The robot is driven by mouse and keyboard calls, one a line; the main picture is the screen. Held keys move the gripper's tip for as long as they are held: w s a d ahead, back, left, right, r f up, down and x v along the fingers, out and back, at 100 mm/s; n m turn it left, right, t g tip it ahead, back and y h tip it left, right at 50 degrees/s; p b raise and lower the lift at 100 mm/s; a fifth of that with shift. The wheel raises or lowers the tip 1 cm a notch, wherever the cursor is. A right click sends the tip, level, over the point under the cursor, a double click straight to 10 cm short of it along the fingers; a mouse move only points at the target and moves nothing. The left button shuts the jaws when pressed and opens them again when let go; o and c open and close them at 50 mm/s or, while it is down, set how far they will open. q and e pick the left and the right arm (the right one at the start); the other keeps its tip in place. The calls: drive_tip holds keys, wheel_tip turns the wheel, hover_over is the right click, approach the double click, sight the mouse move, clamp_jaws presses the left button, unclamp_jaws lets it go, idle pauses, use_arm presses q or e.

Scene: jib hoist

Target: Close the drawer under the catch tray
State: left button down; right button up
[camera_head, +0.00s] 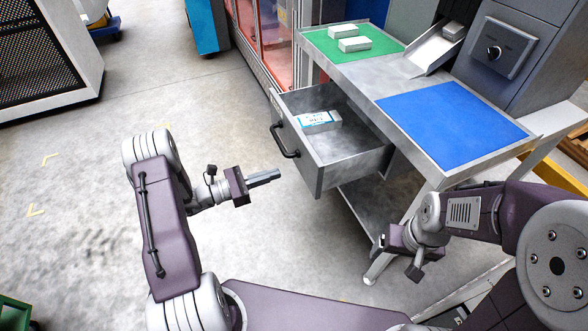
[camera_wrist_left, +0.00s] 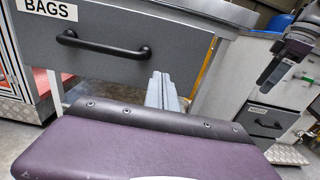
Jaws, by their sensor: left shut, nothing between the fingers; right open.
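A grey drawer (camera_head: 318,176) is pulled out from under a metal bench. Its dark bar handle (camera_head: 284,140) faces left, and a white and blue box (camera_head: 318,121) lies inside. In the left wrist view the drawer front (camera_wrist_left: 110,62) carries a "BAGS" label above its handle (camera_wrist_left: 103,45). A sloped metal tray (camera_head: 433,52) sits at the back of the bench. My left gripper (camera_head: 278,175) is shut and empty, in front of the drawer front, apart from the handle; its fingers (camera_wrist_left: 163,90) show in the wrist view. My right gripper (camera_head: 394,259) is open and empty near the bench leg.
The bench top bears a green mat (camera_head: 350,42) with two white boxes and a bare blue mat (camera_head: 455,118). A grey machine (camera_head: 505,50) stands at the back right. A lower shelf (camera_head: 375,205) lies below the drawer. The floor (camera_head: 85,200) at left is clear.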

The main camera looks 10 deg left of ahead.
sight(304, 165)
use_arm(q)
drive_tip(key=b+x, duration=0.1)
drive_tip(key=x, duration=0.6)
drive_tip(key=shift+w+d, duration=0.1)
drive_tip(key=shift+d, duration=0.1)
use_arm(e)
drive_tip(key=shift+f, duration=0.65)
use_arm(q)
drive_tip(key=shift+w+d, duration=0.2)
drive_tip(key=shift+d, duration=0.15)
drive_tip(key=b+x, duration=0.2)
drive_tip(key=x, duration=1.1)
drive_tip(key=shift+f, duration=0.1)
drive_tip(key=b+x, duration=0.2)
drive_tip(key=x, duration=0.5)
drive_tip(key=shift+w+d, duration=0.1)
drive_tip(key=shift+w, duration=0.05)
drive_tip(key=shift+w+d, duration=0.35)
drive_tip(key=shift+d, duration=0.1)
drive_tip(key=shift+r, duration=0.25)
use_arm(e)
drive_tip(key=f, duration=0.1)
drive_tip(key=d+f, duration=0.1)
drive_tip(key=w+f, duration=0.1)
drive_tip(key=f, duration=0.1)
drive_tip(key=shift+d, duration=0.3)
use_arm(q)
drive_tip(key=shift+r, duration=0.15)
use_arm(e)
drive_tip(key=shift+r, duration=0.1)
